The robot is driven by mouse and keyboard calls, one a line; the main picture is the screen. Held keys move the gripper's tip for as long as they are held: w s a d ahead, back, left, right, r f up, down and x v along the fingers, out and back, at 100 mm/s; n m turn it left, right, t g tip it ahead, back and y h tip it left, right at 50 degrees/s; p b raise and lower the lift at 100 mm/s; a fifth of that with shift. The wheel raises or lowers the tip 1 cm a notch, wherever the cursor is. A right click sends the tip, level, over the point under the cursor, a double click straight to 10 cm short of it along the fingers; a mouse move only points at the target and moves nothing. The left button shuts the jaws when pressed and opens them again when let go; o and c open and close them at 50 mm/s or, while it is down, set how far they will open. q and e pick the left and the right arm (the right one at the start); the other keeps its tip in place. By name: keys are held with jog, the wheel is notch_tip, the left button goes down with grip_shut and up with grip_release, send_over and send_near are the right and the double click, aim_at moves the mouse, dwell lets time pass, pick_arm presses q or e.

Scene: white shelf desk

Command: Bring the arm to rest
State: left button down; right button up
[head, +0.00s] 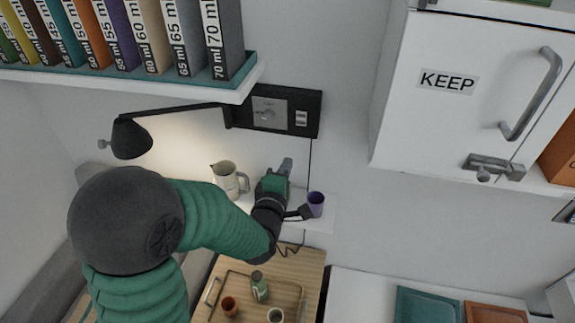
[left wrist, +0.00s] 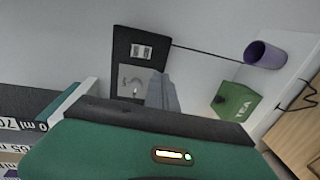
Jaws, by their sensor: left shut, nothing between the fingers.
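My left arm, green with black joints, comes in from the left in the head view. Its gripper (head: 286,166) points up toward the back wall, below a black wall panel (head: 270,110) with a grey switch plate. The grey fingers are together, with nothing between them. In the left wrist view the gripper (left wrist: 162,88) also shows shut, in front of the same panel (left wrist: 124,48). My right gripper is in neither view.
A cream pitcher (head: 224,178) and a purple cup (head: 316,204) stand on the white ledge beside my left forearm. A green TEA box (left wrist: 238,102) shows in the left wrist view. A lamp (head: 131,138) and a loaded shelf (head: 150,79) are at left. A wooden tray (head: 240,277) is below.

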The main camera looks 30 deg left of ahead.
pick_arm(q)
jog(key=s+d+f+m+g+h+b, duration=0.25)
jog(key=f+m+b, duration=0.2)
jog(key=f, duration=0.45)
jog(key=s+d+f+m+g+h+b, duration=0.1)
jog(key=s+d+f+m+g+b, duration=0.25)
jog(key=f+m, duration=0.4)
jog(key=s+d+f+m+g+b, duration=0.1)
jog(key=s+f+m+g+b, duration=0.2)
jog(key=s+f+m+g, duration=0.4)
jog(key=s+f+m, duration=0.1)
jog(key=s+f, duration=0.2)
jog(key=s, duration=0.3)
jog(key=shift+d+f+m+g, duration=0.3)
jog(key=shift+d+f+m, duration=0.05)
jog(key=shift+m, duration=0.05)
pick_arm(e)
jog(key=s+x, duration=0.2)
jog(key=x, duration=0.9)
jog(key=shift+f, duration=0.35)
pick_arm(q)
jog(key=shift+s+h, duration=0.1)
jog(key=shift+h, duration=0.15)
